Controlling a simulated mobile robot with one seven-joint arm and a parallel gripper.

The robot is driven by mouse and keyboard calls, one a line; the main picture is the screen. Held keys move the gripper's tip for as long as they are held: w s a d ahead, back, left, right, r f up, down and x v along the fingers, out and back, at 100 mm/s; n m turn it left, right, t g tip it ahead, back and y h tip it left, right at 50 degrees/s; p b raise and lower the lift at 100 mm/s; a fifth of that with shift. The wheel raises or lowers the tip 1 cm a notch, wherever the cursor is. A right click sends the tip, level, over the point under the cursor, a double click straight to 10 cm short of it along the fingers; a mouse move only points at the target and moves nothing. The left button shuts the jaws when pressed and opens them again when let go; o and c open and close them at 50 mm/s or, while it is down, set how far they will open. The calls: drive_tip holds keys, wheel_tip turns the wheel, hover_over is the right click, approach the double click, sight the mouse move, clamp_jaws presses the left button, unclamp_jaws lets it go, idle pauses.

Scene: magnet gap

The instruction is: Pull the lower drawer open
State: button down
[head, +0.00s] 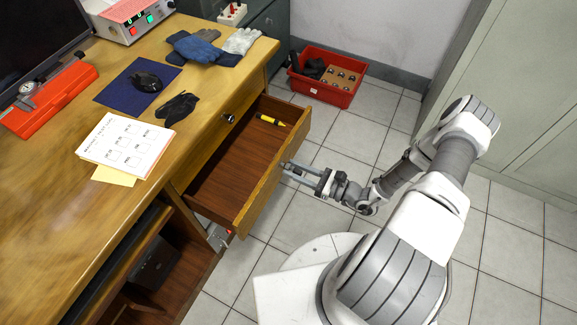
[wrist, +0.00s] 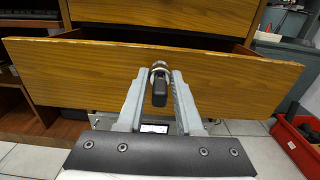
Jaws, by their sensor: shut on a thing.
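The lower drawer (head: 225,183) of the wooden desk stands well open, and its inside shows in the head view. Its wooden front (wrist: 75,75) fills the middle of the wrist view. My gripper (head: 286,167) is at the outer face of this front. In the wrist view my gripper (wrist: 160,80) has its two fingers on either side of the drawer's dark knob (wrist: 160,92) and is shut on it. The knob is hidden in the head view. The upper drawer's knob (head: 229,117) shows above, and that drawer is closed.
A yellow and black tool (head: 272,121) lies in the open drawer. A red crate (head: 322,92) stands on the floor beyond the desk. Tiled floor is clear right of the drawer.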

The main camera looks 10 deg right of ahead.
drive_tip(key=shift+s+d, duration=0.1)
drive_tip(key=shift+d, duration=0.1)
drive_tip(key=v, duration=0.8)
drive_tip(key=shift+s+d+b, duration=0.3)
idle(0.4)
drive_tip(key=shift+b+v, duration=0.45)
drive_tip(key=shift+v, duration=2.3)
drive_tip(key=shift+c, duration=2.4)
unclamp_jaws()
drive_tip(key=b+v, duration=0.2)
drive_tip(key=v, duration=0.6)
